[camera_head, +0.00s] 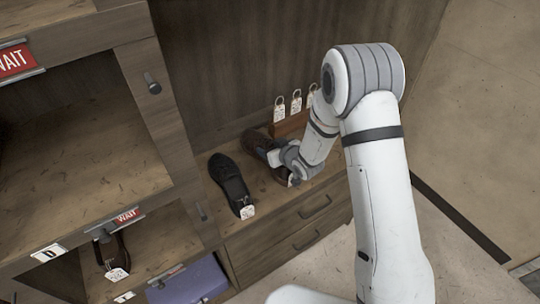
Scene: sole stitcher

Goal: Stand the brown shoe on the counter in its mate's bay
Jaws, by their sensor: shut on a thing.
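The brown shoe (254,141) is on the wooden counter (213,199), right of a black shoe. My gripper (274,160) is shut on the brown shoe; my wrist hides part of the shoe and most of the jaws. I cannot tell whether the shoe still touches the counter.
The black shoe (230,180) with a white tag lies close left of my gripper. Several white tags (279,108) hang on a wooden rack behind. A purple box (188,282) is in a low bay. Drawers (312,222) are below the counter.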

